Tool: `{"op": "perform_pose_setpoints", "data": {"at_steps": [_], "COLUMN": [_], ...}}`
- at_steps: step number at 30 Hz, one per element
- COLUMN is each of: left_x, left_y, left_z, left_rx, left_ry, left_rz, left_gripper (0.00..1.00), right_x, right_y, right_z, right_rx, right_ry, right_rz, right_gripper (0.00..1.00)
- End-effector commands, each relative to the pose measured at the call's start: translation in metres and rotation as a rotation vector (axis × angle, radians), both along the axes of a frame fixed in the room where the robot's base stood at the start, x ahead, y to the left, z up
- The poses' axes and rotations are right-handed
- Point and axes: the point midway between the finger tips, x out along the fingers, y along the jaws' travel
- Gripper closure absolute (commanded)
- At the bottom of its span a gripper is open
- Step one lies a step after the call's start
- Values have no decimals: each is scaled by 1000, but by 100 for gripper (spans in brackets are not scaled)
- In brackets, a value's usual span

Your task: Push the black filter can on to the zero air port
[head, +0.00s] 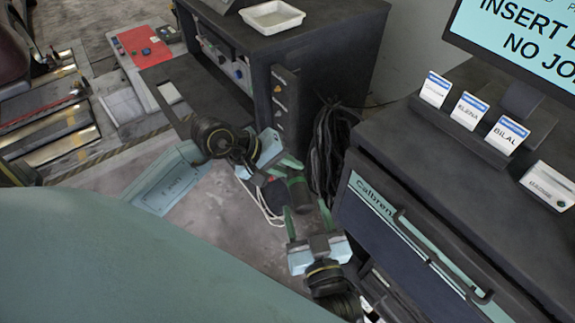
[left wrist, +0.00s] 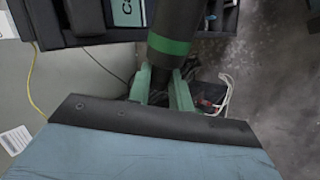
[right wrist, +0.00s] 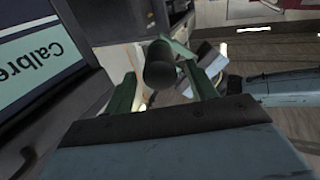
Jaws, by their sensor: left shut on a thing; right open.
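The black filter can (head: 301,197) has a green band. My left gripper (head: 284,168) is shut on it, above the floor between the two cabinets. In the left wrist view the can (left wrist: 175,25) rises from between the green fingers. My right gripper (head: 308,219) is open, just below the can in the head view. In the right wrist view the can's dark round end (right wrist: 160,66) shows between the spread fingers; I cannot tell whether they touch it. A narrow dark panel with small fittings (head: 284,105) is on the left cabinet; I cannot tell which is the zero air port.
The dark cabinet (head: 330,50) bears a white tray (head: 271,17). Black cables (head: 328,150) hang beside it. At right stands a drawer cabinet (head: 450,190) with name cards and a screen (head: 530,40). A red mat (head: 145,47) lies at the upper left.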

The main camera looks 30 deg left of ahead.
Motion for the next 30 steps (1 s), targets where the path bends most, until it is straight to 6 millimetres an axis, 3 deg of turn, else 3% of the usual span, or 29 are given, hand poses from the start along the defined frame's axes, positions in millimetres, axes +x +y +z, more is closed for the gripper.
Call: {"op": "perform_pose_setpoints", "data": {"at_steps": [19,29,30], "left_x": [0,0,0], "left_y": [0,0,0], "left_z": [0,0,0], "left_rx": [-1,-1,-1], "left_ry": [-1,-1,-1], "left_rz": [0,0,0], "left_gripper": [100,100,78], "right_x": [2,2,2], "right_y": [2,2,2], "right_z": [0,0,0], "right_rx": [-1,0,0], "right_ry": [-1,0,0], "right_rz": [0,0,0], "right_gripper": [44,87,90]}}
